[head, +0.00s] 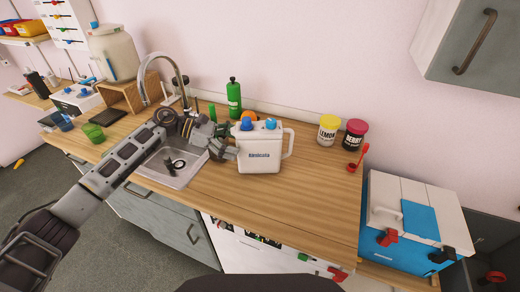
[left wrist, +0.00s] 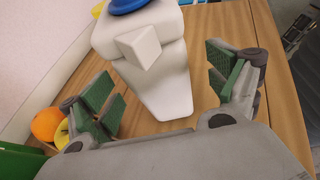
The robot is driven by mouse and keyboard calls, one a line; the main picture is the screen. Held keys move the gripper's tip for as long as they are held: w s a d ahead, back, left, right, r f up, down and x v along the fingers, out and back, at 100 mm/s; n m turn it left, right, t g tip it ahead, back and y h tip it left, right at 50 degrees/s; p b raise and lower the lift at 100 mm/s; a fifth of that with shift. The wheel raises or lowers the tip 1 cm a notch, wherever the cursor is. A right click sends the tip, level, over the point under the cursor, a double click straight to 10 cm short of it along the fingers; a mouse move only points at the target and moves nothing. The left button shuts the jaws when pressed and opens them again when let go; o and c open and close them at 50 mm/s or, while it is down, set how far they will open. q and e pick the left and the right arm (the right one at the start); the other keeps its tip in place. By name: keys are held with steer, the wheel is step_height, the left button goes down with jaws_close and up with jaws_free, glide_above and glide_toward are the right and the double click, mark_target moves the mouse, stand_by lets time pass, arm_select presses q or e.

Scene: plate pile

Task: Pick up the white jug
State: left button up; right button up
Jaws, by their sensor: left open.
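My left gripper (head: 229,143) is at the jug's left side. In the left wrist view the jug (left wrist: 158,88) lies between the open, green-padded fingers of my left gripper (left wrist: 168,86). Visible gaps separate it from both pads in that picture. The jug's far part is cut off at the top there. My right gripper does not show.
A sink (head: 172,163) with a curved tap lies under my left arm. A green bottle (head: 234,98) and an orange (head: 249,117) are behind the jug. Yellow (head: 328,130) and dark red (head: 354,134) tubs stand to the right. The counter in front and right of the jug is clear.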

mark_target(246, 145)
arm_select(q)
steer(key=p+x, duration=0.1)
steer(key=x, duration=0.1)
steer(key=shift+w+d, duration=0.2)
steer(key=shift+d, duration=0.25)
steer(key=shift+d+f, duration=0.3)
steer(key=shift+d, duration=0.25)
steer(key=shift+d+f, duration=0.1)
steer(key=shift+d, duration=0.05)
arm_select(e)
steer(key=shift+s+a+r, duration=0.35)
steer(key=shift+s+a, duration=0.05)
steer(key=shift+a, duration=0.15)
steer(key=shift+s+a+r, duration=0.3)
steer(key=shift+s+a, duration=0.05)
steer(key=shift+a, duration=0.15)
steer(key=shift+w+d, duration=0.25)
arm_select(q)
steer(key=shift+c, duration=0.8)
steer(key=c, duration=0.7)
steer(key=shift+w, duration=0.1)
steer(key=c, duration=0.6)
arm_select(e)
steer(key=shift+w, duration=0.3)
arm_select(q)
steer(key=shift+r, duration=0.3)
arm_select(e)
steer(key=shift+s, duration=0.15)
